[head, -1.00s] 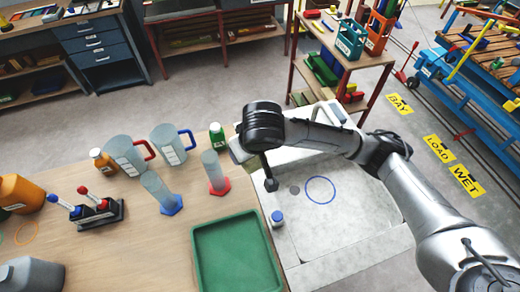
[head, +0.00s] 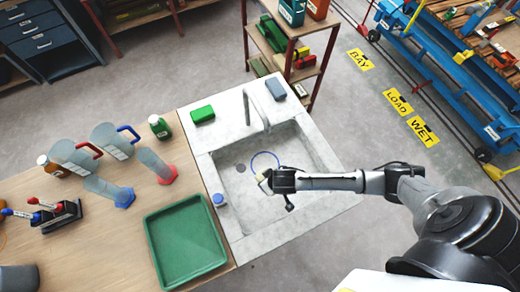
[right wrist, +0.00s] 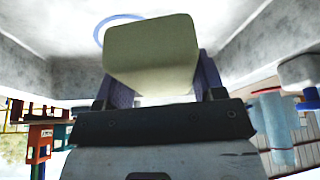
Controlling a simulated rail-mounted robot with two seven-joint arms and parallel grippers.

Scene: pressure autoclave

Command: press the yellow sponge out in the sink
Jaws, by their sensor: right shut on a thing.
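The yellow sponge (right wrist: 150,52) is a pale yellowish block held between the fingers of my right gripper (right wrist: 152,88) in the right wrist view. In the head view, a small pale part of the sponge (head: 262,176) shows at the tip of my right gripper (head: 268,180), over the front part of the sink (head: 216,178). The blue ring (head: 265,162) on the basin floor is just behind the gripper and partly covered. The wrist view shows basin walls on both sides. I cannot tell whether the sponge touches the floor. My left gripper is in neither view.
The faucet (head: 256,112) arches over the basin's back edge. A green block (head: 202,114) and a blue-grey block (head: 275,90) lie on the back rim. A blue-capped item (head: 218,200) stands on the left rim. A green tray (head: 185,243) and several jugs and cylinders occupy the bench left.

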